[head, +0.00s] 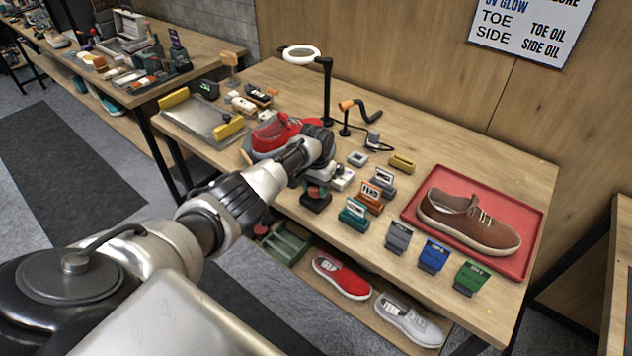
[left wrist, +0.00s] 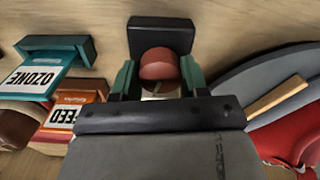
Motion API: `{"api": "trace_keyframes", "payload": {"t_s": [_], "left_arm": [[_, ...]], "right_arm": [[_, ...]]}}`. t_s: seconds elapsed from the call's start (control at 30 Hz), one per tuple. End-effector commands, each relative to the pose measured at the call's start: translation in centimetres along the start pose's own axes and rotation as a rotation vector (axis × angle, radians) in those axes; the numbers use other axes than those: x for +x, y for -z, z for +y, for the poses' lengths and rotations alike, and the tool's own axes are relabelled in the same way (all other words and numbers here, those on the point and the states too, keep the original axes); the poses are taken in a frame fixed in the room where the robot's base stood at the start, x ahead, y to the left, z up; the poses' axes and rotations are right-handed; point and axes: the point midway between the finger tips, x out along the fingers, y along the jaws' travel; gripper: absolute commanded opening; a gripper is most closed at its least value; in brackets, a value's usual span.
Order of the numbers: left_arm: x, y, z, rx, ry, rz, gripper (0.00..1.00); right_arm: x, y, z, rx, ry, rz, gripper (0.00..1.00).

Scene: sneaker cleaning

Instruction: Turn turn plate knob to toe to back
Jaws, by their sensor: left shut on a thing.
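The turn plate knob (left wrist: 158,68) is a reddish-brown rounded grip with a black block behind it in the left wrist view. My left gripper (left wrist: 160,82) is shut on it, with a green fingertip on each side. In the head view the left gripper (head: 316,188) is low at the table's front edge, and my arm partly covers this spot. The turn plate (left wrist: 235,82) is a grey disc beside the gripper in the wrist view. A red sneaker (head: 276,131) rests on it, partly hidden by my arm. A tan strip (left wrist: 278,99) lies on the plate. My right gripper is not in view.
Labelled card holders, including orange (head: 371,194) and teal (head: 354,214), stand right of the gripper. A red tray (head: 531,225) holds a brown sneaker (head: 467,222). A ring lamp (head: 301,55) stands behind. Shoes, including a red one (head: 342,276), sit on the shelf below.

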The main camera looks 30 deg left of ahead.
Motion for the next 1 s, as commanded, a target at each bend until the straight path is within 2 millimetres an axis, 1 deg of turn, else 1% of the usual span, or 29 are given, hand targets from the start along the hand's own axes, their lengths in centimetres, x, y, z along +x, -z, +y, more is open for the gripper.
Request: {"api": "trace_keyframes", "payload": {"t_s": [0.03, 0.2, 0.5, 0.7, 1.0], "left_arm": [[-0.3, 0.1, 0.1, -0.039, -0.002, 0.002, 0.20], [-0.2, 0.1, 0.0, -0.161, -0.002, 0.002, 0.20], [-0.2, 0.1, -0.1, -0.293, -0.001, 0.004, 0.20], [-0.1, 0.1, -0.1, -0.325, 0.000, 0.005, 0.20], [-0.2, 0.1, -0.1, -0.329, 0.001, 0.006, 0.20]], "right_arm": [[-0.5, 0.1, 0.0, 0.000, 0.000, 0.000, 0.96], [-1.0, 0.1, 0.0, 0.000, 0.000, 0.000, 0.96], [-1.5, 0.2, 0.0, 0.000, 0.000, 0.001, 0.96], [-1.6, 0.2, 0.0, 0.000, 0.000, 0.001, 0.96], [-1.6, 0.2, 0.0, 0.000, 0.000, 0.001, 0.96]]}}
